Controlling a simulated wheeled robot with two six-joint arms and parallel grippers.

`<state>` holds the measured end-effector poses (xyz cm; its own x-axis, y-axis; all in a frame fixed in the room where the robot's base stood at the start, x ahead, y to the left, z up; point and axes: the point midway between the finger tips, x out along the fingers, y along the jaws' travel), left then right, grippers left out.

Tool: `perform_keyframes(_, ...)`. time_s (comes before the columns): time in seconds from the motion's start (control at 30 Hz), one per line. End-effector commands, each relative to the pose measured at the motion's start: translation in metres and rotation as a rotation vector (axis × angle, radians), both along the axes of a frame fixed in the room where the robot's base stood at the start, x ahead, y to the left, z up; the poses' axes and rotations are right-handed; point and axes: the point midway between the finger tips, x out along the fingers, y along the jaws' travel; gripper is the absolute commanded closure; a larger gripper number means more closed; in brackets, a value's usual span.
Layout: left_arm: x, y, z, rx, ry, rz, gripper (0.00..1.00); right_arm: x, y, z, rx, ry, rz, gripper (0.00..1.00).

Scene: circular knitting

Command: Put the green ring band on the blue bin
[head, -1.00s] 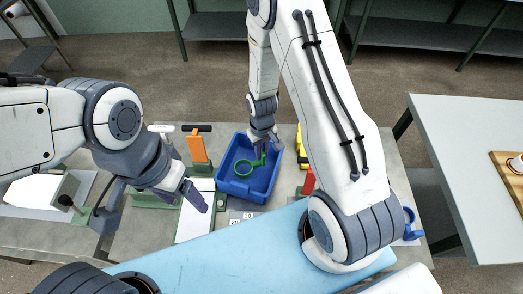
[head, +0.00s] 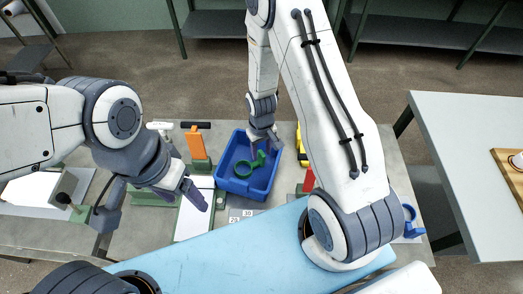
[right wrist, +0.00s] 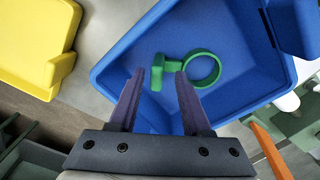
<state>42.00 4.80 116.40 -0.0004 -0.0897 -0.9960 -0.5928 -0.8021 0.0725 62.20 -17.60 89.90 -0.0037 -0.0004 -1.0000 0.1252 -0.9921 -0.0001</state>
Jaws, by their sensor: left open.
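The blue bin (head: 228,187) stands on the grey table in the head view and fills much of the right wrist view (right wrist: 105,70). The green ring band (head: 243,168), a ring with a tab, lies inside the bin; in the right wrist view it shows just beyond my fingertips (right wrist: 203,69). My right gripper (head: 268,146) is over the bin. In the right wrist view its two fingers (right wrist: 163,85) are spread apart, with the tab near their tips and nothing clasped between them. My left gripper (head: 196,194) is open and empty, left of the bin.
An orange upright piece (head: 197,146) on a green stand is left of the bin. A yellow bin (right wrist: 62,35) and a red piece (head: 309,180) are on its right. A white table (head: 465,140) with a wooden tray stands at far right.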

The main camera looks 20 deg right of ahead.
Motion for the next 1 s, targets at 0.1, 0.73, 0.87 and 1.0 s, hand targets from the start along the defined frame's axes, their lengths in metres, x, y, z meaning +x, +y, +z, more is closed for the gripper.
perform_keyframes(0.1, 0.000, 0.000, 0.000, 0.000, 0.000, 0.000, 0.28, 0.000, 0.000, 0.001, 0.000, 0.000, 0.000, 0.51)
perform_keyframes(0.73, 0.000, 0.000, -0.009, 0.000, 0.000, 0.000, 0.28, 0.002, 0.000, 0.096, 0.000, -0.007, 0.000, 0.51)
perform_keyframes(0.87, 0.000, 0.000, -0.012, 0.000, 0.000, -0.001, 0.28, 0.002, 0.000, 0.116, 0.001, -0.005, 0.000, 0.51)
perform_keyframes(1.0, 0.000, 0.000, -0.013, 0.000, 0.000, -0.001, 0.28, 0.001, 0.000, 0.128, 0.000, -0.002, 0.001, 0.51)
